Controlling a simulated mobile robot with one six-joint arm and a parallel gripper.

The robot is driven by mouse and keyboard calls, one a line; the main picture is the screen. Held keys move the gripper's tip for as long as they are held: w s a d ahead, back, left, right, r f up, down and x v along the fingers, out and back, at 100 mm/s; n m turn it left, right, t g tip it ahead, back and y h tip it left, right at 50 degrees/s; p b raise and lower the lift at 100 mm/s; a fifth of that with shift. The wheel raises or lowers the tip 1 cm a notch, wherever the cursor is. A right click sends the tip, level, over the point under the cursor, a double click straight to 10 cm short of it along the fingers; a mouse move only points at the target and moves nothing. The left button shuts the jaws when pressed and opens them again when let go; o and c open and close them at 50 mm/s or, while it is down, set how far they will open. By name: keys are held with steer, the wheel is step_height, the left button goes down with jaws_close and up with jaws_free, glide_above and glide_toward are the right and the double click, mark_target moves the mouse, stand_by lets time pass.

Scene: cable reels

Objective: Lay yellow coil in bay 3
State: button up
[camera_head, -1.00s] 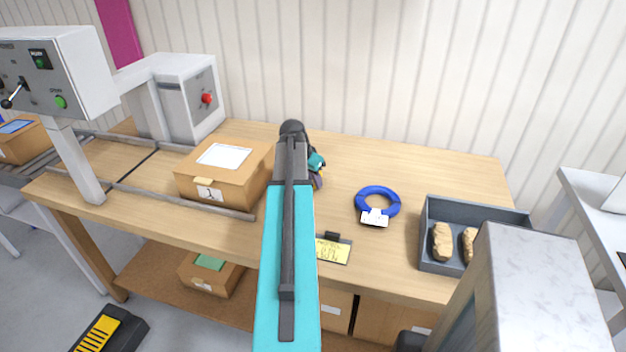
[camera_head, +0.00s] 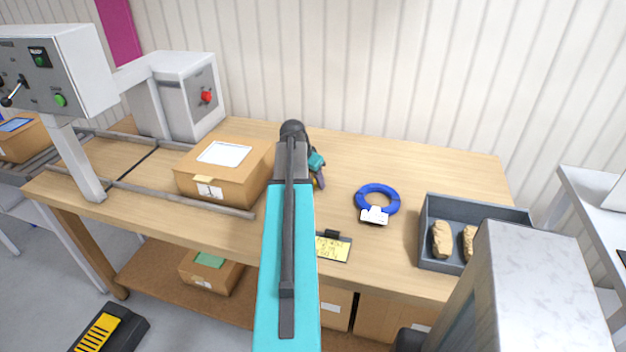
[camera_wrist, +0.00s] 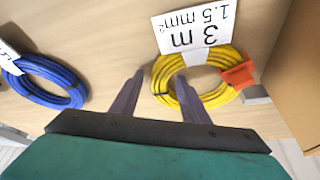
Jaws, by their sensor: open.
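The yellow coil (camera_wrist: 160,85) lies on the wooden table in the wrist view. It carries a white label reading "3 m 1.5 mm²", upside down, and an orange tag on its right. My gripper (camera_wrist: 158,77) is open and empty, with its fingers pointing at the coil. The left finger is outside the coil's left edge; the right finger overlaps the ring near its hole. I cannot tell the height of the tips. In the head view my arm hides nearly all of the coil, and my gripper (camera_head: 319,178) shows partly behind the arm. I cannot make out a bay marked 3.
A blue coil (camera_head: 377,199) with a white label lies to the right; it also shows in the wrist view (camera_wrist: 45,82). A grey bin (camera_head: 428,225) holds brown lumps. A closed carton (camera_head: 225,185) stands left of my arm. A yellow note (camera_head: 333,248) lies at the front edge.

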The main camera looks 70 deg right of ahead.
steer(key=b+v, duration=0.2)
steer(key=v, duration=1)
stand_by(0.3)
steer(key=shift+r, duration=0.1)
stand_by(0.3)
steer(key=shift+w, duration=0.1)
